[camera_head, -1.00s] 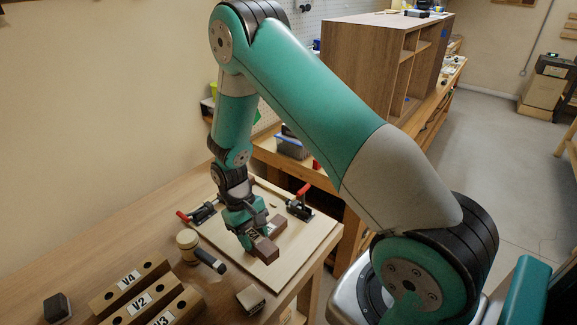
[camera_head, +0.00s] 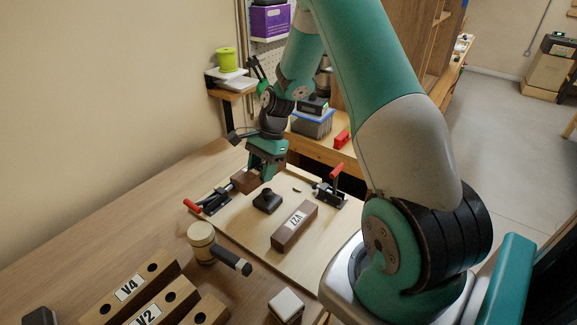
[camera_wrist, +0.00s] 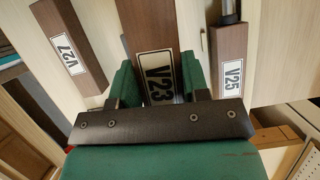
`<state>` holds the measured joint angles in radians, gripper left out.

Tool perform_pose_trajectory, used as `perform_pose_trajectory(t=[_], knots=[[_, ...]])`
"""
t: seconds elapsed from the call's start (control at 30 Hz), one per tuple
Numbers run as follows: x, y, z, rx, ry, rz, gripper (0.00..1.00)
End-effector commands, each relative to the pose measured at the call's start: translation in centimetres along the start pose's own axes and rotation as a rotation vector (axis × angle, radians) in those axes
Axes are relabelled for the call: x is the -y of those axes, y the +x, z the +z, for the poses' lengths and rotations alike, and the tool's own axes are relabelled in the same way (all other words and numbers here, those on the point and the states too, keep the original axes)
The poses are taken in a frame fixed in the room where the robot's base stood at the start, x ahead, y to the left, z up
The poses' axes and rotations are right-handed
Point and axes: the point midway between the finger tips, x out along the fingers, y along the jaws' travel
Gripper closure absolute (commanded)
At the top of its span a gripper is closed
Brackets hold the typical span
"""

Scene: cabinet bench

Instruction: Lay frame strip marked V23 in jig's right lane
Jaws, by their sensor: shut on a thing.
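The brown strip marked V23 (camera_wrist: 148,40) is between my gripper's jaws (camera_wrist: 157,85) in the wrist view, its white label towards the camera. In the head view my gripper (camera_head: 262,176) is over the far part of the pale jig board (camera_head: 245,228). Brown wood (camera_head: 243,181) shows beside its fingers; whether that is V23 is unclear. A strip marked V27 (camera_wrist: 70,48) lies left of V23 in the wrist view, and one marked V25 (camera_wrist: 229,65) lies right, by a metal rod. In the head view a labelled brown strip (camera_head: 287,236) lies on the board.
Red-handled clamps stand at the board's left (camera_head: 214,200) and right (camera_head: 329,191). A black knob (camera_head: 267,202) stands between them. A mallet (camera_head: 202,241), a white-topped block (camera_head: 286,305) and holed blocks marked V4 (camera_head: 128,290) and V2 (camera_head: 160,308) are nearer. Bare board lies nearer than the knob.

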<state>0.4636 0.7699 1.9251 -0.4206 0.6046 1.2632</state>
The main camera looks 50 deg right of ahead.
Motion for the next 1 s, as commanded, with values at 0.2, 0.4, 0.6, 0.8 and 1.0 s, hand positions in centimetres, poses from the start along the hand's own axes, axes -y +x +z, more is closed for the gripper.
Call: perform_pose_trajectory(t=[0.2, 0.4, 0.6, 0.8, 1.0], knots=[[0.3, -1.4, -5.7, -0.004, 0.723, -0.31, 0.84], [-0.1, -3.4, -8.6, -0.004, 1.181, -0.498, 0.84], [-0.4, -4.4, -9.6, -0.005, 1.363, -0.568, 0.84], [-0.5, -3.9, -9.9, -0.005, 1.379, -0.572, 0.84], [-0.5, -2.4, -10.5, -0.005, 1.377, -0.57, 0.84]])
